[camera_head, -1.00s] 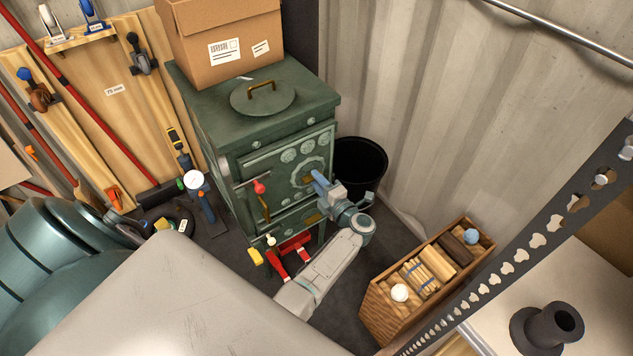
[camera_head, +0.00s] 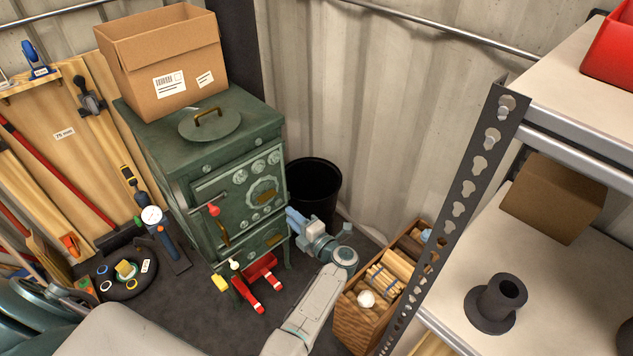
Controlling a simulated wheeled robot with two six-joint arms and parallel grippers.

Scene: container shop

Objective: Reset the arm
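One arm of mine, taken as the left one, reaches up from the bottom edge in the head view. Its grey wrist ends in a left gripper (camera_head: 296,218) with bluish fingers, just right of the green stove (camera_head: 236,180). I see nothing held in it. The fingers are small and bunched together, so I cannot tell whether they are open or shut. I cannot tell whether they touch the stove's side. My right gripper is out of view.
A black bin (camera_head: 322,178) stands behind the gripper. A wooden crate (camera_head: 352,318) of sticks stands right of the arm. A metal shelf (camera_head: 560,112) fills the right side. A cardboard box (camera_head: 165,60) sits on the stove. Red clamps (camera_head: 258,276) lie before it.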

